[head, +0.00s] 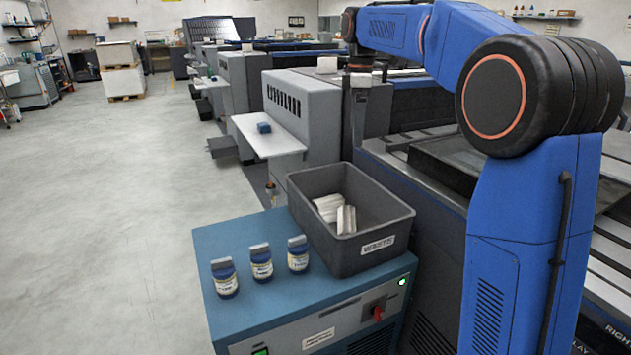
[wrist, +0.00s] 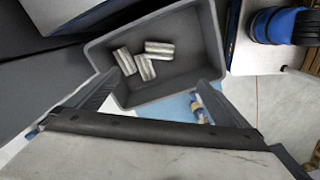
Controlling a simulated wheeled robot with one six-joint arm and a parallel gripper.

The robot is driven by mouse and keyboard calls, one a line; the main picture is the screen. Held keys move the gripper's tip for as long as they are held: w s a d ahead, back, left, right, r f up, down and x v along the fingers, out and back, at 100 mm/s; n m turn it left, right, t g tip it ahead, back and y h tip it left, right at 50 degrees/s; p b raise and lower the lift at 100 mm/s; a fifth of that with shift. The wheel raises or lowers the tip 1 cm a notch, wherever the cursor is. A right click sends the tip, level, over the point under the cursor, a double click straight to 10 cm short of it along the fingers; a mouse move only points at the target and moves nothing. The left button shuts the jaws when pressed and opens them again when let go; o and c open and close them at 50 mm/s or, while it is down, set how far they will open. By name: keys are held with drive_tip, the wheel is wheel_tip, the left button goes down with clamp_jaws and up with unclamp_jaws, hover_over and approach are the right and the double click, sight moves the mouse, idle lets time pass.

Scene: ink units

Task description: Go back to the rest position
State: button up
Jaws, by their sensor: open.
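My gripper (wrist: 165,80) is open in the wrist view, its two dark fingers spread wide with nothing between them. It is over the near side of a grey bin (wrist: 212,45); the height above it is hard to tell. The bin holds three silvery ribbed pieces (wrist: 159,48), lying loose on its floor. In the head view the same bin (head: 300,205) stands on a blue cabinet (head: 235,245), with pale pieces (head: 346,219) inside. My blue arm reaches across the top right of the head view.
A grey machine (head: 290,120) with a pale shelf (head: 266,138) stands behind. A long dark machine bed (head: 450,165) lies right of the bin. The floor (head: 110,190) at left is clear.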

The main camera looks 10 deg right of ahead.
drive_tip(key=s+d+f+m+t, duration=0.15)
drive_tip(key=s+m, duration=0.25)
drive_tip(key=s, duration=0.7)
drive_tip(key=s+d+f+m+t, duration=0.1)
drive_tip(key=s+d+f+m, duration=0.25)
drive_tip(key=s, duration=0.75)
drive_tip(key=s+f+m+t, duration=0.1)
drive_tip(key=s+f+m, duration=0.3)
drive_tip(key=s+f, duration=0.3)
drive_tip(key=s+d+f+m+t, duration=0.1)
drive_tip(key=s+f+m, duration=0.3)
drive_tip(key=s+f, duration=0.4)
drive_tip(key=s, duration=0.5)
drive_tip(key=shift+d+f, duration=0.2)
drive_tip(key=shift+d, duration=0.05)
drive_tip(key=shift+s, duration=0.1)
